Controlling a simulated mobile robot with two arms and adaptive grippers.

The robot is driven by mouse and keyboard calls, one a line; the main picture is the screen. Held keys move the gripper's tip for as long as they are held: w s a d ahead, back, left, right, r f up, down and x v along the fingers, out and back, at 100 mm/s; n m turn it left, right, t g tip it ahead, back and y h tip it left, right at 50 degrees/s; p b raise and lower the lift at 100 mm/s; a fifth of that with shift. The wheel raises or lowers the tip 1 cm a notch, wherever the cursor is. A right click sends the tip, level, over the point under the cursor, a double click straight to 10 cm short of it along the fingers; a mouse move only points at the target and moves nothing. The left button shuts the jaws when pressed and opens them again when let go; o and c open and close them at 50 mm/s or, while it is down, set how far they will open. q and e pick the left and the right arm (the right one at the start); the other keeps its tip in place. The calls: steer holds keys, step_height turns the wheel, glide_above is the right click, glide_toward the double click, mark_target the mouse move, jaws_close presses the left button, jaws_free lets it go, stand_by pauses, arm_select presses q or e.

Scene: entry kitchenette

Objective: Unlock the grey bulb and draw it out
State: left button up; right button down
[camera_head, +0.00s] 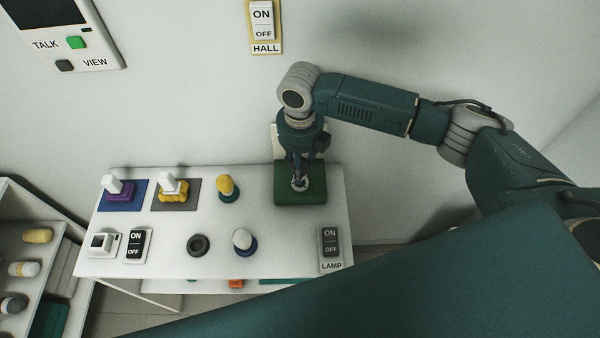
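My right gripper (299,178) points down over a green block (287,196) at the back right of the white table. A small pale, greyish round piece (299,185) shows on the block at the fingertips. It may be the grey bulb or its socket, but the gripper hides most of it. I cannot tell whether the fingers touch it or are closed. A white panel (280,141) stands behind the block, partly covered by the gripper. My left gripper is not in view.
A yellow bulb (225,184) in a green base, a white bulb (241,237) in a blue base and a dark ring (198,245) stand left of the block. A LAMP switch (331,242) is at the front right. Several bulbs lie on the left shelf (50,262).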

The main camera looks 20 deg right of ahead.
steer(key=shift+r+p, duration=1.95)
steer(key=shift+r, duration=0.25)
